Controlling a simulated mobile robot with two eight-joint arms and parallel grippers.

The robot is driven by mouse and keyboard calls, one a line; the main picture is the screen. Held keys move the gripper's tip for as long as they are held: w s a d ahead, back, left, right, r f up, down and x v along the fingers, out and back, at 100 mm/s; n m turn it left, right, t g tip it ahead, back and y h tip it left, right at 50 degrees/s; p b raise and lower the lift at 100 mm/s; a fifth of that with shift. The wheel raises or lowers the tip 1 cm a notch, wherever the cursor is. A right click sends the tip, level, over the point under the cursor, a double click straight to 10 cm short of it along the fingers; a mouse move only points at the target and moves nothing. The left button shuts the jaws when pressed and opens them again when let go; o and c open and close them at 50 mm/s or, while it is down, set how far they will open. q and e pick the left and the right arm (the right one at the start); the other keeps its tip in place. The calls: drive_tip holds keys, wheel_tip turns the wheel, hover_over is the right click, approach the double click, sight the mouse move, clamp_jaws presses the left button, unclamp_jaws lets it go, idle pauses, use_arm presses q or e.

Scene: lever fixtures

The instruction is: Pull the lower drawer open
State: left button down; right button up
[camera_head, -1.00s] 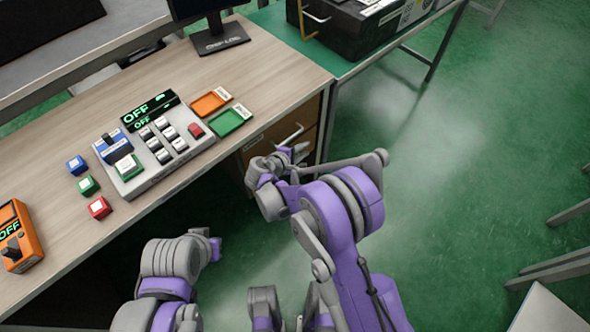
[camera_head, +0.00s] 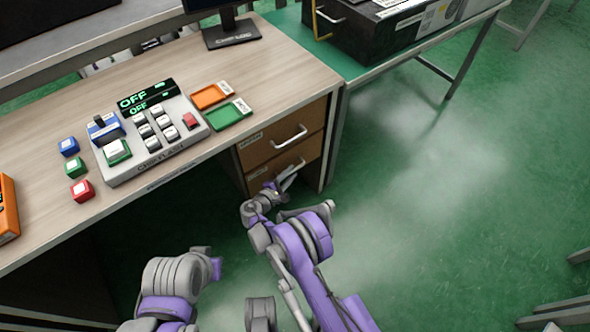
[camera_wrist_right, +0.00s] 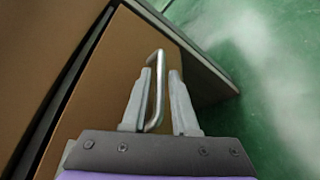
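The lower drawer (camera_head: 256,181) is the bottom brown front in the cabinet under the desk's right end. It looks closed in the head view. Its silver bar handle (camera_head: 297,165) also shows in the wrist view (camera_wrist_right: 158,75). My right gripper (camera_head: 287,181) is at this handle. In the wrist view my right gripper (camera_wrist_right: 163,88) is open, its two grey fingers on either side of the handle. The handle lies closer to the left finger; contact is unclear. The drawer front (camera_wrist_right: 118,72) is behind the fingers. My left arm is folded at bottom left; its gripper fingers do not show.
The upper drawer (camera_head: 262,148) with its own handle (camera_head: 290,137) is just above and closed. The desk (camera_head: 245,80) carries a button panel (camera_head: 155,135), coloured buttons and two trays. A green table (camera_head: 370,65) stands to the right. The green floor right of the cabinet is clear.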

sight(295, 169)
drive_tip(key=shift+x, duration=1.7)
clamp_jaws()
